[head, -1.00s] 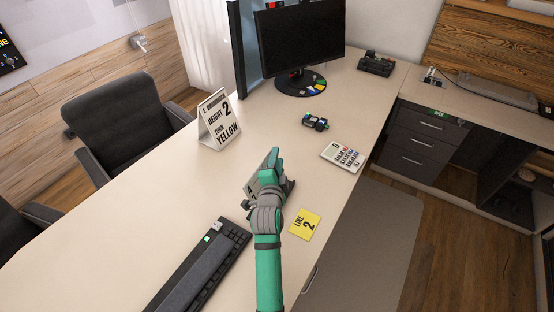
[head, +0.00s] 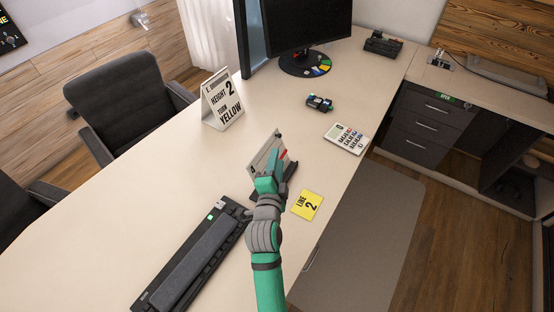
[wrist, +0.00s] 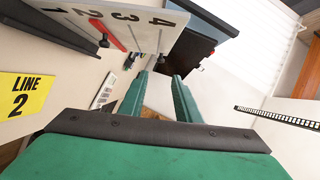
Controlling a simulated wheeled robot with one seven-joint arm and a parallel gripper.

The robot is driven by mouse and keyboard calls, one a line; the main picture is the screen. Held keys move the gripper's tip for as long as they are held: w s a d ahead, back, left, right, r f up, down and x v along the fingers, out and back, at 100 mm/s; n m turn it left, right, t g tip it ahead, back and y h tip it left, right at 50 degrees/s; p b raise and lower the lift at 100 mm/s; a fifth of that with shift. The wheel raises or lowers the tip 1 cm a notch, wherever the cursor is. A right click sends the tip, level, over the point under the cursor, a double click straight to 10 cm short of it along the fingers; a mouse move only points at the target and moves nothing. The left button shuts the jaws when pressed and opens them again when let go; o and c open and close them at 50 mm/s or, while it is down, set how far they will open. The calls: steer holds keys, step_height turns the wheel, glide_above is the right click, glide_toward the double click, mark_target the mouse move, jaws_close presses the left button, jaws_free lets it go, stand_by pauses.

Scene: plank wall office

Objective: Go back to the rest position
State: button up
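My gripper (head: 271,170) is over the desk, in front of a small upright panel (head: 262,158) on a dark base. In the wrist view the two green fingers (wrist: 158,95) stand apart with nothing between them. The panel (wrist: 120,22) shows there at the upper left, with the numbers 3 and 4 and a red pointer (wrist: 106,34). The fingers appear clear of the panel, though in the head view they overlap its lower part. Part of its base is hidden behind my gripper.
A yellow "LINE 2" note (head: 307,205) lies right of my arm, a keyboard (head: 192,258) left. A folded sign (head: 224,101), calculator (head: 346,137), small dark gadget (head: 319,103) and monitor (head: 305,25) stand farther back.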

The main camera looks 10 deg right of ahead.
stand_by(0.3)
